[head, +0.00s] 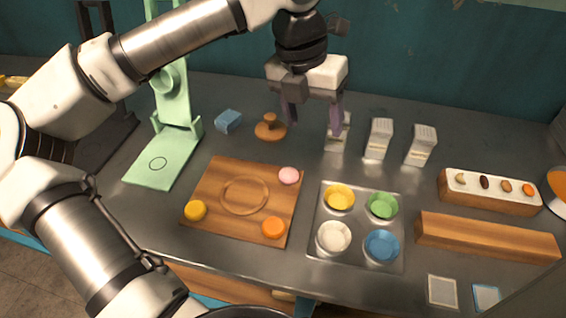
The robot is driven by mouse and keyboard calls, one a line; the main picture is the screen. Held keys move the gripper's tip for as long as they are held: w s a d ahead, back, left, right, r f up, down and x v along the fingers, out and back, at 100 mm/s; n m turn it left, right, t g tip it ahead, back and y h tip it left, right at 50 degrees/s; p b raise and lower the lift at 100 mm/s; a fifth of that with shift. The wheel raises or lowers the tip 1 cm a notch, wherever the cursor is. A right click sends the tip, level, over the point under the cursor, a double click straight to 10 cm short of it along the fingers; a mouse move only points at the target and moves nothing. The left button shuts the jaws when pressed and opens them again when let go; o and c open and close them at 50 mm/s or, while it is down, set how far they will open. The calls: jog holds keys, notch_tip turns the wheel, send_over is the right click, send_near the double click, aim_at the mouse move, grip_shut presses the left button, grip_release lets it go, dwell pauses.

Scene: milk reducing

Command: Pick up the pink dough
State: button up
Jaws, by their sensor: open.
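The pink dough (289,176) is a small round piece on the far right corner of a wooden board (215,180). A yellow piece (195,211) lies at the board's near left corner and an orange piece (273,228) at its near right corner. My gripper (314,128) hangs above the back of the counter, behind and slightly right of the pink dough. Its purple fingers are apart with nothing between them. It is not touching the dough. One finger covers part of a white carton behind it.
White cartons (379,139) stand right of my gripper. A metal tray (359,222) with coloured cups lies right of the board. A round wooden stamp (270,128), a blue block (228,121) and a green press (165,160) stand behind or left of the board.

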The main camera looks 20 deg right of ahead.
jog(key=w+a+f+n+y, duration=0.1)
jog(key=w+a+f+y, duration=0.1)
jog(key=w+a, duration=0.1)
jog(key=p, duration=0.1)
send_over(288, 174)
jog(key=shift+t, duration=0.3)
notch_tip(288, 174, down, 8)
jog(key=shift+s+d+r, duration=0.1)
jog(key=shift+s+r, duration=0.05)
jog(key=shift+f+p, duration=0.95)
jog(key=shift+f, duration=1.95)
jog(key=c, duration=1.1)
jog(key=shift+o, duration=0.2)
jog(key=shift+r, duration=0.1)
